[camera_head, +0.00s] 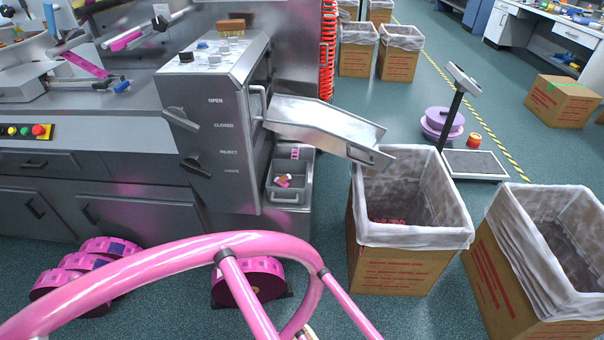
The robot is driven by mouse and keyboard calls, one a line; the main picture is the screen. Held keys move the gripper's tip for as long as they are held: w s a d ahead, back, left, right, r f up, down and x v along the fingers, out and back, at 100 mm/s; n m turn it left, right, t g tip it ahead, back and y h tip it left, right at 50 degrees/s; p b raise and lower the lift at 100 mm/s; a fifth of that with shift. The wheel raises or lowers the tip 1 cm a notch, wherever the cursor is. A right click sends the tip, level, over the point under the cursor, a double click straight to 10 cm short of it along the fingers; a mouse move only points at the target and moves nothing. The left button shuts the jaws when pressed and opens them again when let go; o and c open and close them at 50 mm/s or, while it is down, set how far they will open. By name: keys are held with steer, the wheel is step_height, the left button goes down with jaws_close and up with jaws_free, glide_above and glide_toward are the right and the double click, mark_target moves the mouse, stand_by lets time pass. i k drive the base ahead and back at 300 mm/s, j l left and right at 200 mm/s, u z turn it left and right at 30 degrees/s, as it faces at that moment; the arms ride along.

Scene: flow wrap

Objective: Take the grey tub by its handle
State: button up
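The grey tub (293,168) is a small open box. It sits at the lower right side of the grey machine, left of and below the metal chute. Its handle (286,198) is a bar across the front face, turned towards me. A few small pink and brown pieces (284,180) lie inside the tub. My gripper is not in view, so I cannot see where it is relative to the tub.
A pink tubular frame (160,256) crosses the near foreground below the tub. The metal chute (325,124) slopes down to a lined cardboard box (400,264) at the tub's right. Another lined box (520,296) stands farther right. Pink reels (250,282) sit on the floor.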

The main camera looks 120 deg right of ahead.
mark_target(286, 180)
steer(key=k+z, duration=0.1)
steer(key=z, duration=0.35)
steer(key=k+l+z, duration=0.1)
steer(key=z, duration=0.35)
steer(key=k+l+z, duration=0.1)
steer(key=z, duration=3.25)
steer(key=i+l, duration=0.1)
steer(key=l, duration=0.3)
steer(key=i+l+z, duration=0.1)
steer(key=l, duration=0.35)
steer(key=i+l, duration=0.1)
steer(key=l, duration=0.3)
